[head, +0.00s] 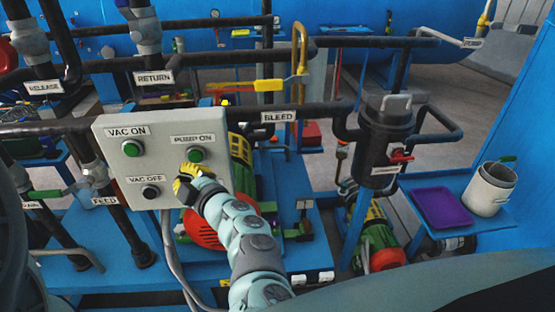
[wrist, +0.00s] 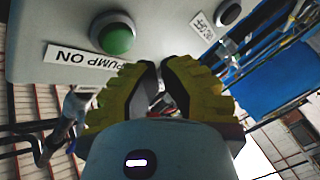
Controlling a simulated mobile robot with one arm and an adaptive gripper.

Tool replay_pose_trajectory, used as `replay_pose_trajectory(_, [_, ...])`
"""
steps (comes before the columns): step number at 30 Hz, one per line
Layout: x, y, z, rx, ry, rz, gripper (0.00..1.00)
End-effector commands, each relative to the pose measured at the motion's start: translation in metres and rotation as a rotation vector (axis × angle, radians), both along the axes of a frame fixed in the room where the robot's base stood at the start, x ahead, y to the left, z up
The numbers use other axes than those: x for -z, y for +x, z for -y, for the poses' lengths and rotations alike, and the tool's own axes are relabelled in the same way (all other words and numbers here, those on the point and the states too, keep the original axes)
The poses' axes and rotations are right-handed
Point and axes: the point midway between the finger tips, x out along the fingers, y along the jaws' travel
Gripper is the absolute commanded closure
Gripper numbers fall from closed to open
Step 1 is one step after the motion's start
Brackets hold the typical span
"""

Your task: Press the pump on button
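The green pump on button (head: 195,154) is on the grey control panel (head: 113,165), just under its "PUMP ON" label (head: 194,139). It also shows in the wrist view, the green button (wrist: 112,33) with the label upside down. My gripper (head: 182,184), with yellow fingers, is in front of the panel, just below the button in the head view. In the wrist view its fingertips (wrist: 160,66) are close together with nothing held. They look apart from the button, which is not covered. Whether the fingertips touch the panel, I cannot tell.
A green vac on button (head: 132,148) and a black vac off button (head: 151,191) are on the panel's left. My gripper hides the panel's lower right. A bleed pipe (head: 320,113) runs right of the panel. A purple tray (head: 441,207) and white bucket (head: 490,188) stand farther right.

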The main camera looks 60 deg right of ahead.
Motion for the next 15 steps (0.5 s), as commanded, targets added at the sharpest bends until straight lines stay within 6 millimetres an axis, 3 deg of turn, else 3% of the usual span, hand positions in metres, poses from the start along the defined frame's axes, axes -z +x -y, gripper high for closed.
replay_pose_trajectory(15, [-0.0005, 0.0097, 0.0107, 0.000, 0.001, 0.000, 1.00])
